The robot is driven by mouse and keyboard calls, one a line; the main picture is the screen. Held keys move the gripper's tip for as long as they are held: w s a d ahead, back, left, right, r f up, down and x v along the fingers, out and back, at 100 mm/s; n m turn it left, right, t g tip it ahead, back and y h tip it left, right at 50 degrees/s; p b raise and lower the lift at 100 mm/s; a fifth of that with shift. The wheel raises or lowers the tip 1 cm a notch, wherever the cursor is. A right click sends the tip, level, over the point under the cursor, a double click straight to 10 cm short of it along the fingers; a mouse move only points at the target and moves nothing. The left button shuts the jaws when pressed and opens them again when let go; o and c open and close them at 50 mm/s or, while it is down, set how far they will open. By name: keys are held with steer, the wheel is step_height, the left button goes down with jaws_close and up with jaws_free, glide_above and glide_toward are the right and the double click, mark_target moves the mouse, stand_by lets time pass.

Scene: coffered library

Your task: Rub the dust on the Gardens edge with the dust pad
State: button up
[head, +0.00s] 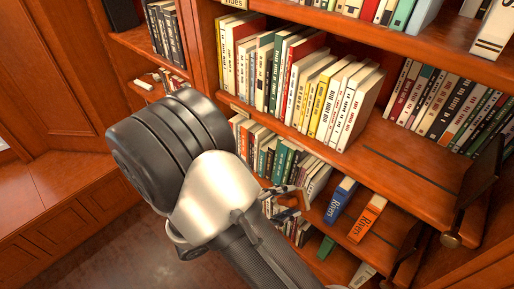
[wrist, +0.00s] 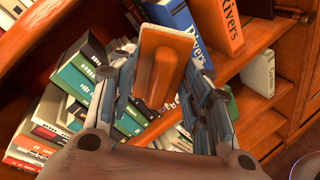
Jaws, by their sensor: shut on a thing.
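My gripper (wrist: 165,95) is shut on the dust pad (wrist: 163,52), an orange-brown block with a raised grip and a pale rim. In the head view my gripper (head: 284,192) is small and partly behind my arm, at the lower shelves. The pad is close to the standing books and the shelf there; I cannot tell whether it touches anything.
A blue book (head: 340,201) and an orange book (head: 367,218), both marked Rivers, stand right of my gripper. Books (head: 290,88) fill the shelf above. The shelf board (head: 415,165) has bare room in front of its right-hand books. A dark bracket (head: 474,185) stands at the right.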

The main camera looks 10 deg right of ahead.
steer(key=w+a+r+n+t+p, duration=0.1)
steer(key=w+a+r+n+t, duration=0.15)
steer(key=r, duration=0.25)
steer(key=w+a+r+n+t+p, duration=0.1)
steer(key=w+a+r+t+p, duration=0.1)
steer(key=a+r+t, duration=0.3)
steer(key=w+d+g, duration=0.1)
steer(key=w+d, duration=0.2)
steer(key=d, duration=0.3)
steer(key=shift+w+r+g, duration=0.3)
steer(key=shift+r+g, duration=0.05)
steer(key=shift+r, duration=0.1)
steer(key=shift+x, duration=1)
steer(key=shift+s, duration=0.15)
steer(key=shift+s+d+b, duration=0.3)
steer(key=shift+s+d, duration=0.15)
steer(key=shift+s, duration=0.2)
steer(key=shift+s+d+b, duration=0.25)
steer(key=shift+s+d, duration=0.2)
steer(key=shift+s, duration=0.2)
steer(key=shift+s+d+b, duration=0.45)
steer(key=shift+s+d, duration=0.25)
steer(key=shift+s, duration=0.15)
steer(key=shift+s+d+b, duration=0.4)
steer(key=shift+s+d, duration=0.3)
steer(key=shift+s, duration=0.2)
steer(key=shift+s+d+r+p, duration=0.2)
steer(key=shift+s+p, duration=0.1)
steer(key=shift+p, duration=1.3)
